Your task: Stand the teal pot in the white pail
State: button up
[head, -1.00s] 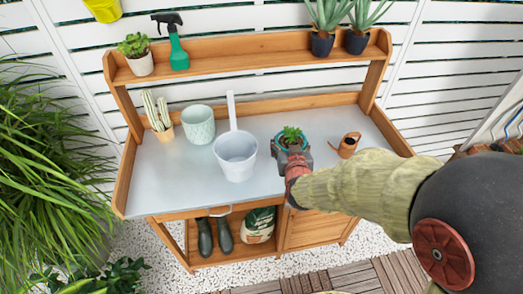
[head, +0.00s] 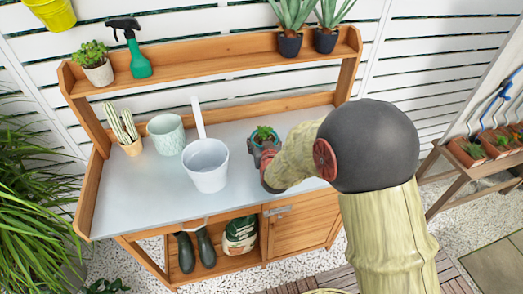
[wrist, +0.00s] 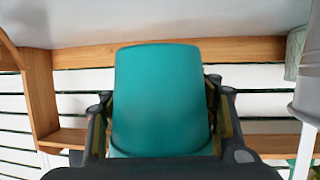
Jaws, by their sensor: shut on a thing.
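The teal pot (head: 263,145) with a small green plant (head: 264,132) is held in my gripper (head: 267,155), right of the pail. In the wrist view the teal pot (wrist: 161,100) fills the space between my two fingers, one on each side. The picture there is upside down, with the bench top above. I cannot tell whether the pot's base touches the bench. The white pail (head: 206,171) stands upright on the bench and its visible inside looks empty. Part of it shows at the wrist view's right edge (wrist: 308,85).
A white strip (head: 198,118) rises behind the pail. A pale green ribbed pot (head: 166,134) and a potted cactus (head: 125,130) stand left of it. The wooden shelf (head: 220,57) runs above the back. Bench top is bare at front left.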

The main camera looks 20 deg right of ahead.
jog(key=w+f, duration=0.2)
jog(key=w+f+b, duration=0.1)
jog(key=f, duration=0.1)
jog(key=shift+d, duration=0.35)
jog(key=shift+w+f+b, duration=0.15)
jog(key=shift+f+b, duration=0.7)
jog(key=shift+f, duration=0.65)
jog(key=shift+f, duration=0.15)
jog(key=o, duration=0.8)
jog(key=shift+f, duration=0.1)
jog(key=o, duration=0.7)
